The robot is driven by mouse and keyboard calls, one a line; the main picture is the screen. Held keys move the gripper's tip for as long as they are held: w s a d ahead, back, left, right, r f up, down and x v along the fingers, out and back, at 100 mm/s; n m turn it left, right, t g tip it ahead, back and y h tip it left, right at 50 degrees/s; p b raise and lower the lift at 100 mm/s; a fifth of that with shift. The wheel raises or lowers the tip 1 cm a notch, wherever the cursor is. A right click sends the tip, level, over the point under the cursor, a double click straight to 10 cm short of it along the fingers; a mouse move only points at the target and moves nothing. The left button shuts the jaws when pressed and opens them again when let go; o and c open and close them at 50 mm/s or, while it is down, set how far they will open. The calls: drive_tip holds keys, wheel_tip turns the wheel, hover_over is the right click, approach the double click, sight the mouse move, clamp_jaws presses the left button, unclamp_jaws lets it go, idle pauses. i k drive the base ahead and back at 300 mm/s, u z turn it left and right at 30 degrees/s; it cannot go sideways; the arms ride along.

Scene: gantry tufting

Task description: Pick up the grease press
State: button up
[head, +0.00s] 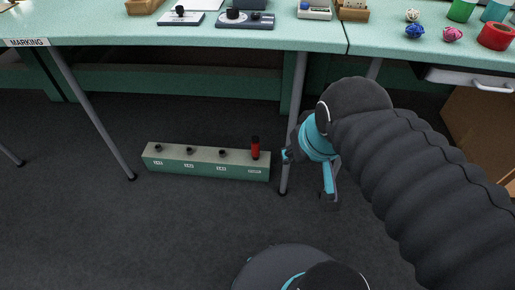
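The likely grease press is a red cylinder with a black top (255,148). It stands upright at the right end of a low green holder (207,170) on the floor, under the table. My gripper (308,174) is to the right of the holder, beside the table leg, with its two teal fingers spread apart. Nothing shows between the fingers. The gripper is apart from the red cylinder in the picture. How far apart they are in depth I cannot tell.
A grey table leg (294,120) stands between the holder and my gripper in the picture. Another leg (95,120) is at the left. The green tabletop (200,38) overhangs the holder. A drawer (470,80) is at the right. The dark floor in front is clear.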

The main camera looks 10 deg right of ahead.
sight(255, 146)
drive_tip(key=k, duration=1.05)
drive_tip(key=u, duration=0.95)
drive_tip(key=i, duration=1.5)
drive_tip(key=z, duration=0.5)
